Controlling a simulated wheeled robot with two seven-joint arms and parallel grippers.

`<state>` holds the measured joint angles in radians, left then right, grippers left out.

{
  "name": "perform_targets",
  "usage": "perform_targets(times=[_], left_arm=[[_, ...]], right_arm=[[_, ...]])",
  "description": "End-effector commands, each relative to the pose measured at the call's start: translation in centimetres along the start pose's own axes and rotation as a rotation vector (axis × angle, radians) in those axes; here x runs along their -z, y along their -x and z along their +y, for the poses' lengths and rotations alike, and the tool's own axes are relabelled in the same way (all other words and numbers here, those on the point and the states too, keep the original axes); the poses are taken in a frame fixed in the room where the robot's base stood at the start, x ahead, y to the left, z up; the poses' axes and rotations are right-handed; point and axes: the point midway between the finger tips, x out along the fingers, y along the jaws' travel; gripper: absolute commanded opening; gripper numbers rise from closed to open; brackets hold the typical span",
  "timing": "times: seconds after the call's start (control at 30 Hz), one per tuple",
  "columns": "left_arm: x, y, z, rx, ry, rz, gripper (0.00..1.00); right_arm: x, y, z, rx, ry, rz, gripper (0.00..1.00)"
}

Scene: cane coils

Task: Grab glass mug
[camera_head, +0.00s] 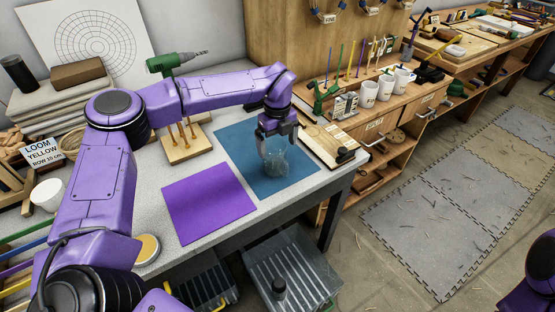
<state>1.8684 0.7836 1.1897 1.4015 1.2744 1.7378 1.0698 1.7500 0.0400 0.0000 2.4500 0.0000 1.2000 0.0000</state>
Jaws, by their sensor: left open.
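The clear glass mug (277,164) stands on the blue mat (241,143) at the right part of the grey table. My left gripper (275,146) is open and reaches down over the mug from above, with its fingers at the mug's upper part. The glass is see-through and small here, so I cannot tell whether the fingers touch it or which way any handle points. My right gripper is out of view; only a purple part of my right arm shows at the lower right corner.
A purple mat (209,208) lies left of the blue mat. A wooden block with pegs (183,146) stands behind it. A wooden board (328,142) lies right of the blue mat. Several white mugs (369,94) stand on the wooden shelf behind. A grey crate (291,271) sits below the table edge.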

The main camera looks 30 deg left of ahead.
Motion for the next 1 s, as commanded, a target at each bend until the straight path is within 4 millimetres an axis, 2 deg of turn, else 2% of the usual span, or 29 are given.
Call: perform_targets(times=[0.17, 0.27, 0.4, 0.63, 0.67, 0.8, 0.83, 1.0], left_arm=[[-0.1, -1.9, 0.2, -0.003, -0.001, 0.001, 1.0], [-0.3, -3.7, 0.3, -0.004, -0.001, 0.002, 1.0], [-0.3, -5.8, 0.2, -0.001, -0.001, 0.0, 1.0], [-0.3, -6.2, 0.1, 0.002, -0.002, -0.002, 1.0], [-0.3, -6.2, 0.1, 0.002, -0.002, -0.002, 0.94], [-0.3, -6.2, 0.1, 0.001, -0.002, -0.002, 0.48], [-0.4, -6.2, 0.1, 0.001, -0.002, -0.002, 0.44], [-0.4, -6.2, 0.1, 0.002, -0.002, -0.002, 0.44]], right_arm=[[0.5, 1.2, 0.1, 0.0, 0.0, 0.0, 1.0], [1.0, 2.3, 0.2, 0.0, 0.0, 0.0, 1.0], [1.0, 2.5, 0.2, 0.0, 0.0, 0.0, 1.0], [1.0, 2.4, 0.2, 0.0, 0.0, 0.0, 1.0], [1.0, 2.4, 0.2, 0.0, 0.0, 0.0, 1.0], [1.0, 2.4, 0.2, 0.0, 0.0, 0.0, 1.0], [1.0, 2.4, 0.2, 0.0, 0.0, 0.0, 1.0], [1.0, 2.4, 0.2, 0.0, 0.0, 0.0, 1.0]])
